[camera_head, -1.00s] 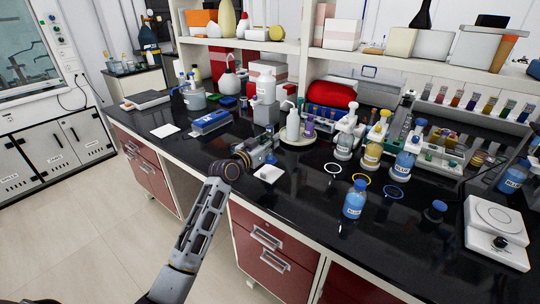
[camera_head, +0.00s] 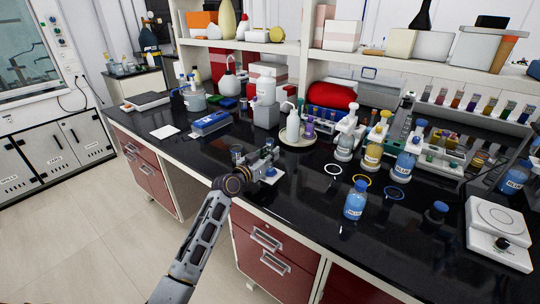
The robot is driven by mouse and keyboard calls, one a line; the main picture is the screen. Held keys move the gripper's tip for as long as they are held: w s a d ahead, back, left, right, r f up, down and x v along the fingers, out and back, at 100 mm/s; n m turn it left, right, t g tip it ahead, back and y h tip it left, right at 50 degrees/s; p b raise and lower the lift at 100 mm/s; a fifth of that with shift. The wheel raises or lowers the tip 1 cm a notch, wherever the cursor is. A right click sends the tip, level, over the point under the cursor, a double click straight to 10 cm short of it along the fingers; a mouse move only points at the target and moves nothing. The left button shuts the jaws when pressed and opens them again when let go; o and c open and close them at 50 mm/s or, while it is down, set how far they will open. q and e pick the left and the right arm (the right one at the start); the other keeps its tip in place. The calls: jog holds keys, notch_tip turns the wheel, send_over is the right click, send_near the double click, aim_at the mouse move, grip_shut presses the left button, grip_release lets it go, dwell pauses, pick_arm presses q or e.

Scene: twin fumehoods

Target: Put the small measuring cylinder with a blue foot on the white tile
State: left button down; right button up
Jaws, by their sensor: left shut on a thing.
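The white tile (camera_head: 277,177) lies on the black bench near its front edge, partly hidden by my left gripper. My left gripper (camera_head: 268,163) is shut on the small measuring cylinder, whose blue foot (camera_head: 271,171) shows just below the fingers, against the tile. The clear body of the cylinder is mostly hidden by the fingers. Whether the foot touches the tile or hangs slightly above it, I cannot tell. My right gripper is not in view.
A small dark glass vessel (camera_head: 237,153) stands just left of my left gripper. A blue-capped bottle (camera_head: 355,200) and coloured rings stand to the right. A round tray (camera_head: 299,139) with bottles is behind. A white sheet (camera_head: 164,132) lies farther left.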

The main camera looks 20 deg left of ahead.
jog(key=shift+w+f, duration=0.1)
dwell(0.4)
pick_arm(q)
jog(key=c, duration=1.7)
grip_release()
jog(key=shift+f, duration=0.1)
jog(key=o, duration=0.4)
jog(key=shift+o, duration=0.2)
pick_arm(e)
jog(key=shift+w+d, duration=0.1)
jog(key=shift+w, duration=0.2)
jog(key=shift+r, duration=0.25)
